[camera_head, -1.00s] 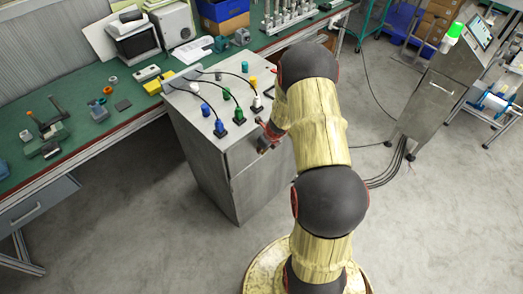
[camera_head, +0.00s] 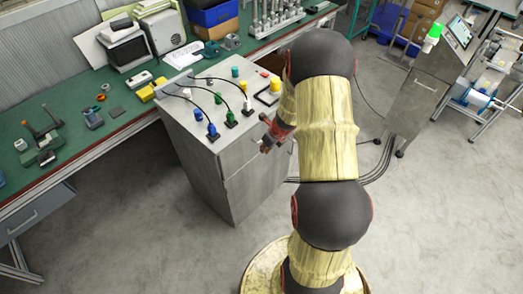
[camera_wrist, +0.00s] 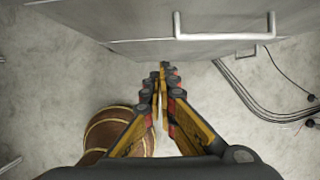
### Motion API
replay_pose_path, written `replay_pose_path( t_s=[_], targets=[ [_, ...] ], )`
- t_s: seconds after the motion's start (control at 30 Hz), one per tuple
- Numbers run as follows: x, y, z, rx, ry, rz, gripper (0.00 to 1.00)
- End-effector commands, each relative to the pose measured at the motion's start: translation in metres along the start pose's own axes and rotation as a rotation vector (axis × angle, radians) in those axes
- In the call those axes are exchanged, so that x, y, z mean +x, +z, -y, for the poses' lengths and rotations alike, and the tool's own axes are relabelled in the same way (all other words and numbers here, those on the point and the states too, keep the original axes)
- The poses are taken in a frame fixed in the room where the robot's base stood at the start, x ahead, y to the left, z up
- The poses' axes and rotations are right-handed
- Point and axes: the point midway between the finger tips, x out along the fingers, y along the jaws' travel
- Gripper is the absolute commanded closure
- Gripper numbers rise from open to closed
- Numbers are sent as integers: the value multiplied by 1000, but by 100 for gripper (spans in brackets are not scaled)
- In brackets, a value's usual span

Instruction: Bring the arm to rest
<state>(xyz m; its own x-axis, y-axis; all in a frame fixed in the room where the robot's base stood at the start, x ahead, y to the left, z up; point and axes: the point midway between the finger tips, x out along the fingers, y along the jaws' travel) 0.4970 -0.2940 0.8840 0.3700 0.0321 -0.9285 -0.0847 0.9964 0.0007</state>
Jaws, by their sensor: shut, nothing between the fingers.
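My gripper (camera_head: 271,139) hangs in front of the grey cabinet (camera_head: 240,188), near its upper right front, below the top edge. In the wrist view, the fingers of my gripper (camera_wrist: 166,70) are shut with nothing between them. They point toward the cabinet front (camera_wrist: 125,24) and its handle (camera_wrist: 226,34), with bare floor showing beneath. My arm (camera_head: 328,130) rises from its round base and bends over at the top. Part of the gripper and wrist is hidden behind the arm in the head view.
On the cabinet top stand blue, green, white and yellow plugs with black cables (camera_head: 208,99). A green workbench (camera_head: 75,105) with tools runs along the left. A steel console (camera_head: 425,85) stands at right. Cables (camera_wrist: 250,95) lie on the floor. Floor at lower right is clear.

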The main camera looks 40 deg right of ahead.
Motion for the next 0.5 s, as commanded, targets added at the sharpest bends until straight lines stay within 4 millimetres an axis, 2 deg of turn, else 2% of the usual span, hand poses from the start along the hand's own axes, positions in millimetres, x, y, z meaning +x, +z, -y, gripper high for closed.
replay_pose_path(
  t_s=[0.1,0.37,0.5],
  targets=[
    [-7,-1,0,0,0,-1,100],
    [-7,-1,0,-7,0,-1,100],
    [-7,-1,-4,-111,15,0,100]
  ],
)
